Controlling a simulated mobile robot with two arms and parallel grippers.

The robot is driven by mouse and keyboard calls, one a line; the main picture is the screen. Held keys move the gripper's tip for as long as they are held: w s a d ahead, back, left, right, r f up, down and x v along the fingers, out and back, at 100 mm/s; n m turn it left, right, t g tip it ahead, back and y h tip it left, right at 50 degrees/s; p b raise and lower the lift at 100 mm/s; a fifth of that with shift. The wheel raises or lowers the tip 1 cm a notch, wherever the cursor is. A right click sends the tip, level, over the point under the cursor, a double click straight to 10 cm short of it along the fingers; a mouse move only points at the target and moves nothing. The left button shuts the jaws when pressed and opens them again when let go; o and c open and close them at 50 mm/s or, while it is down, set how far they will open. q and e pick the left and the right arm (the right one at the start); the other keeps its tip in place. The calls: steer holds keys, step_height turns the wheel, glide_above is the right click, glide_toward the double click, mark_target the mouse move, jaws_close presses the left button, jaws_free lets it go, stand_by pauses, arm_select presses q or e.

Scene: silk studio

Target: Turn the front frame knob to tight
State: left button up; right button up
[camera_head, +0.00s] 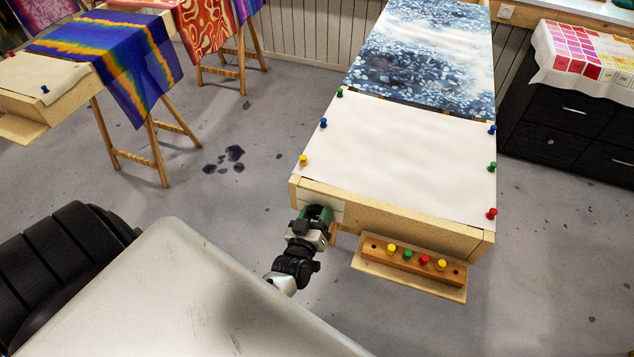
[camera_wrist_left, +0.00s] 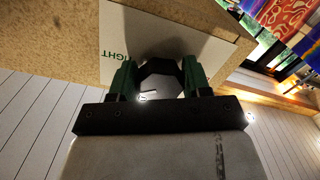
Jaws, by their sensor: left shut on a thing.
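The front frame knob (camera_wrist_left: 161,67) shows in the left wrist view as a dark, many-sided shape between my fingers. A pale plate (camera_wrist_left: 185,40) lies behind it on the frame, with green lettering of which "IGHT" can be read. My left gripper (camera_head: 319,213) is at the front left corner of the wooden frame (camera_head: 395,219). Its green fingers, also in the left wrist view (camera_wrist_left: 160,80), are shut on the knob from both sides. The knob's pointer and exact setting cannot be made out. My right gripper is out of view.
White cloth (camera_head: 400,150) is pinned on the frame with coloured pins. A wooden ledge (camera_head: 447,290) with several pins juts from the frame's front, right of my gripper. Another frame with hanging fabric (camera_head: 125,60) stands left. A black cabinet (camera_head: 560,135) stands right. Open floor lies left.

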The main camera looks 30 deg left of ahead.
arm_select(q)
steer(key=m+p, duration=0.1)
steer(key=m, duration=0.4)
steer(key=shift+a+f+m, duration=0.1)
steer(key=shift+m, duration=0.2)
steer(key=shift+s, duration=0.1)
stand_by(0.3)
steer(key=o, duration=0.9)
steer(key=shift+o, duration=0.2)
steer(key=b+v, duration=0.1)
steer(key=v, duration=0.9)
steer(key=shift+s, duration=0.35)
